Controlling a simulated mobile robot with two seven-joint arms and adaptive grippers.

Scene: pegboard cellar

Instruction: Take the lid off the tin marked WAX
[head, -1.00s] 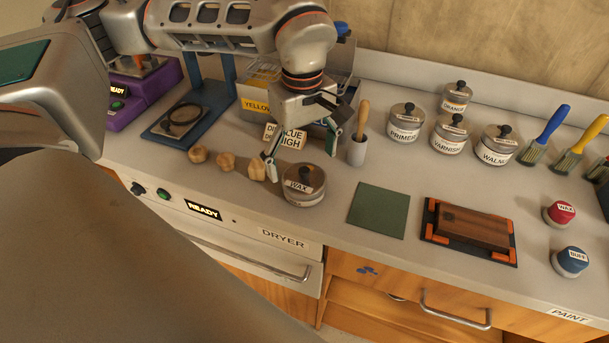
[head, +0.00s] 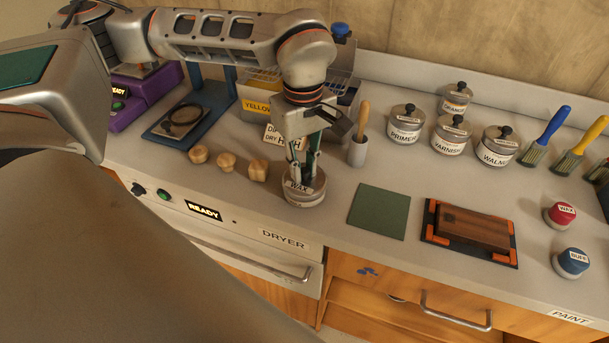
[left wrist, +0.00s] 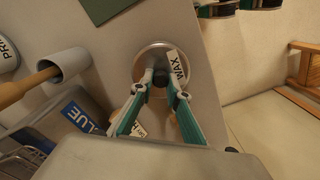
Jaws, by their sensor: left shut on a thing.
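The tin marked WAX (head: 304,198) stands on the counter near its front edge, its lid (head: 316,184) seated on top. In the left wrist view the round lid (left wrist: 150,62) shows with its WAX label (left wrist: 177,65) to the right of the dark knob (left wrist: 160,78). My left gripper (head: 303,183) points down over the tin, its fingertips shut on the lid's knob. It also shows in the left wrist view (left wrist: 161,85), one finger on each side of the knob. My right gripper is not in view.
A green mat (head: 378,211) lies right of the tin, with a wooden block (head: 473,228) in an orange-cornered holder beyond it. Wooden knobs (head: 228,162) stand to the left. A brush cup (head: 357,153) and tins marked PRIMER (head: 404,133), VARNISH (head: 448,144) and WALNUT (head: 494,154) stand behind.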

